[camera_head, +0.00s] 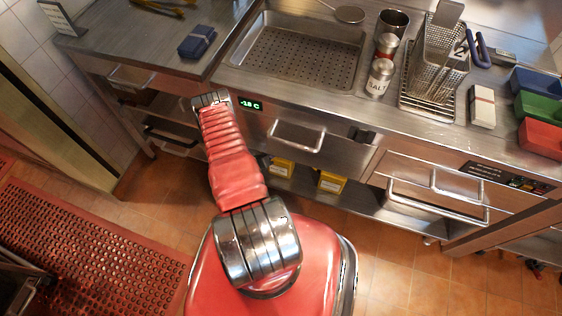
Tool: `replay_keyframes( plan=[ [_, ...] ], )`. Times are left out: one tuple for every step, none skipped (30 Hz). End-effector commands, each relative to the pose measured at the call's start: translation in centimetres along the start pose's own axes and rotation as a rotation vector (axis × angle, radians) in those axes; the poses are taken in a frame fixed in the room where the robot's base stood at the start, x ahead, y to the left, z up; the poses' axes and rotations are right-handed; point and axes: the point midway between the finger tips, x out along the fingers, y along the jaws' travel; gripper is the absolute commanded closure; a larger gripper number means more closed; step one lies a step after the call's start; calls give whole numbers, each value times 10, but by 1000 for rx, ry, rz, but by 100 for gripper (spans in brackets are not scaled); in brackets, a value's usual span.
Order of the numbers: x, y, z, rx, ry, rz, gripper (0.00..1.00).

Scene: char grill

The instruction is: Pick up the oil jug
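No thing in view is clearly an oil jug. Two yellow containers with dark labels stand on the low shelf under the counter, one just right of my arm (283,167) and one further right (330,182). They are small in view and their tops are partly hidden by the counter front, so I cannot tell whether either is the jug. My red arm reaches up from my base toward the counter's front edge. My gripper cannot be made out; the arm hides what is beyond or beneath it.
The steel counter holds a perforated basin (300,52), salt shaker (380,78), second shaker (387,46), metal cup (393,23), fry basket (440,65) and coloured boxes (540,108). Drawer handles (297,136) stick out. A red perforated mat (80,250) covers the floor at left.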

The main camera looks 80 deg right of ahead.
Motion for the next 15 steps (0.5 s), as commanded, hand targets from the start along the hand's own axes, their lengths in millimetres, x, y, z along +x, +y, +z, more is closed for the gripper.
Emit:
replay_keyframes(
  plan=[
    [0,0,0,0,0,0,70],
    [0,0,0,0,0,0,72],
    [0,0,0,0,0,0,75],
    [0,0,0,0,0,0,77],
    [0,0,0,0,0,0,80],
    [0,0,0,1,-1,-1,82],
    [0,0,1,1,-1,-1,84],
    [0,0,1,1,-1,-1,87],
    [0,0,1,1,-2,-1,89],
    [0,0,1,1,-2,-1,92],
    [0,0,1,1,-2,-1,94],
    [0,0,1,2,-2,-1,96],
    [0,0,1,2,-2,-1,98],
    [0,0,2,2,-2,-1,100],
    [0,0,2,2,-3,-1,100]
  ],
)
